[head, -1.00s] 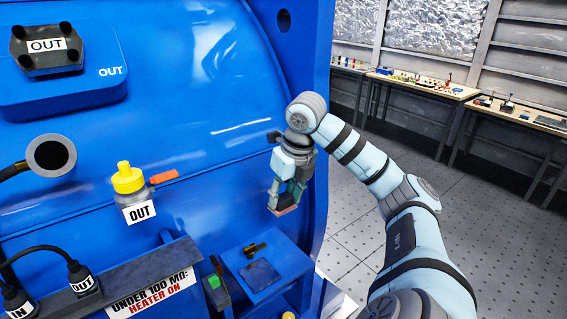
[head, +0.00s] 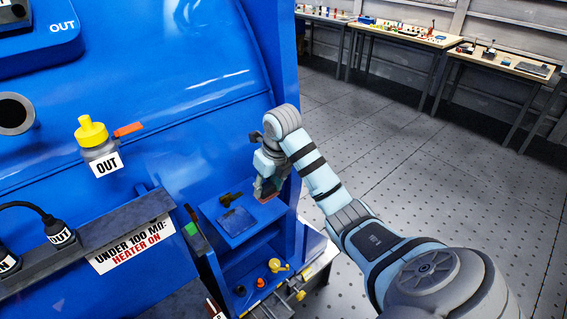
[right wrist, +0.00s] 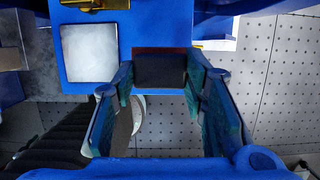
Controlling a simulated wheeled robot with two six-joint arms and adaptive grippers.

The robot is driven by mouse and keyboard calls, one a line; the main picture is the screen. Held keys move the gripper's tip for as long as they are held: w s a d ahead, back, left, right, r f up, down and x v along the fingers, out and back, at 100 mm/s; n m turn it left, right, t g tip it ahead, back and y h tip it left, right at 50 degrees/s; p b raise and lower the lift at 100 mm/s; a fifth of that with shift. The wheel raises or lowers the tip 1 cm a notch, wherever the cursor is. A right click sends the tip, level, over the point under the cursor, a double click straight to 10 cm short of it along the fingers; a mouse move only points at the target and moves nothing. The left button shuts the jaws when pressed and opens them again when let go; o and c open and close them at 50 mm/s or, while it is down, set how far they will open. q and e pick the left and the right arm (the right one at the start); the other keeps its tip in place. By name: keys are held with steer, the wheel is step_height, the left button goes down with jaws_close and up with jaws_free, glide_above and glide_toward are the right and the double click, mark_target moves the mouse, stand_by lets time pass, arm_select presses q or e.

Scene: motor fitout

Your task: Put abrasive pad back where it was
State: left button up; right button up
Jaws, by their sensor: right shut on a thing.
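The abrasive pad (head: 265,195) is a dark block with a reddish-brown underside. My right gripper (head: 267,184) is shut on it and holds it beside the right part of a small blue stand's top (head: 215,210). The head view does not show clearly whether pad and stand touch. In the right wrist view, the pad (right wrist: 160,70) sits between the two fingertips of the right gripper (right wrist: 160,78), at the right of a grey square plate (right wrist: 90,53). My left gripper is out of view.
A brass-coloured part (head: 231,198) lies behind the plate. A lower shelf holds small red, orange and yellow parts (head: 275,265). Perforated floor (head: 430,150) is open at right.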

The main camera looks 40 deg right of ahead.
mark_target(267, 196)
steer(key=b+x, duration=0.1)
steer(key=x, duration=0.1)
steer(key=b+x, duration=0.1)
steer(key=x, duration=0.1)
steer(key=shift+s+a+f+b, duration=0.1)
steer(key=shift+s+a+b, duration=0.1)
steer(key=shift+s+b, duration=0.2)
steer(key=shift+f, duration=0.3)
steer(key=shift+r, duration=0.25)
steer(key=shift+c, duration=0.5)
steer(key=shift+d+f, duration=0.1)
steer(key=shift+f, duration=0.1)
steer(key=o, duration=1.2)
